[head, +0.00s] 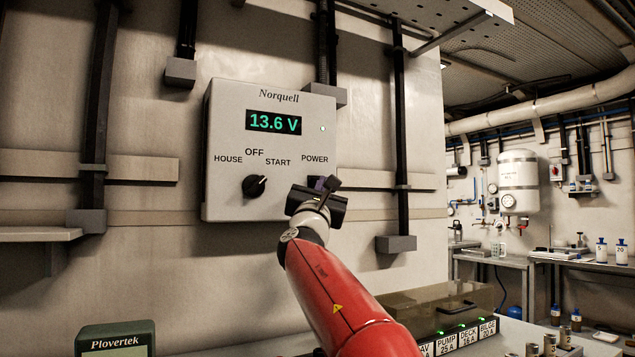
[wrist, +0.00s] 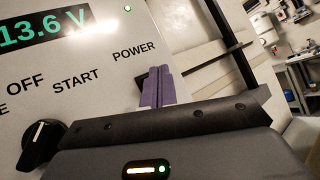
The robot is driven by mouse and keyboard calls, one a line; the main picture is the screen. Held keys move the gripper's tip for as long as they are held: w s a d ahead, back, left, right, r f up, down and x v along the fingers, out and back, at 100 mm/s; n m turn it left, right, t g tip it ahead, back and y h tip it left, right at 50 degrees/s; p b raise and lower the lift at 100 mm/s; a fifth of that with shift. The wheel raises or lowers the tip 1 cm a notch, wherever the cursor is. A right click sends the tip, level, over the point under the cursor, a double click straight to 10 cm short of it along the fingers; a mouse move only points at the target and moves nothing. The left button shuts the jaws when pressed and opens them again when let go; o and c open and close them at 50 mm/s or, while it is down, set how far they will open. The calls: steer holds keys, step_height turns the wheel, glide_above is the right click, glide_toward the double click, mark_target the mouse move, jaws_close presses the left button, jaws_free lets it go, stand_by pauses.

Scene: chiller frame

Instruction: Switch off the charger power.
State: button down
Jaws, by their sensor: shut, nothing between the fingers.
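The charger (head: 225,120) is a pale wall box marked Norquell, with a lit green 13.6 V display (head: 273,122). Its POWER label (head: 314,158) is at the lower right of the face. My gripper (head: 325,184) is shut and empty, just below that label. In the wrist view its purple fingers (wrist: 157,88) are together, in front of the panel under POWER. They hide most of the power switch area; a dark edge (wrist: 142,82) shows beside them. I cannot tell the switch's position or whether the fingers touch it.
A black rotary knob (head: 255,187) sits left of my gripper, under HOUSE, OFF and START; its white mark points up and right. Black conduits (head: 401,110) run beside the box. A labelled breaker panel (head: 460,338) is below right.

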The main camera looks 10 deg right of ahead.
steer(key=shift+w, duration=0.1)
steer(key=shift+w+a+r, duration=0.1)
steer(key=shift+w+a, duration=0.05)
steer(key=shift+w, duration=0.15)
steer(key=shift+w, duration=0.3)
stand_by(0.7)
steer(key=shift+s, duration=0.1)
steer(key=shift+s+b, duration=0.5)
steer(key=shift+s, duration=0.15)
steer(key=shift+s+d+f+b, duration=0.15)
steer(key=shift+s+d+b, duration=0.15)
steer(key=shift+s+b, duration=0.4)
steer(key=shift+s+d+f+b, duration=0.1)
steer(key=shift+s+d+b, duration=0.2)
steer(key=shift+s+b, duration=0.4)
steer(key=shift+s+d+f+b, duration=0.15)
steer(key=shift+s+d+b, duration=0.25)
steer(key=shift+s, duration=0.55)
steer(key=shift+s+a, duration=0.1)
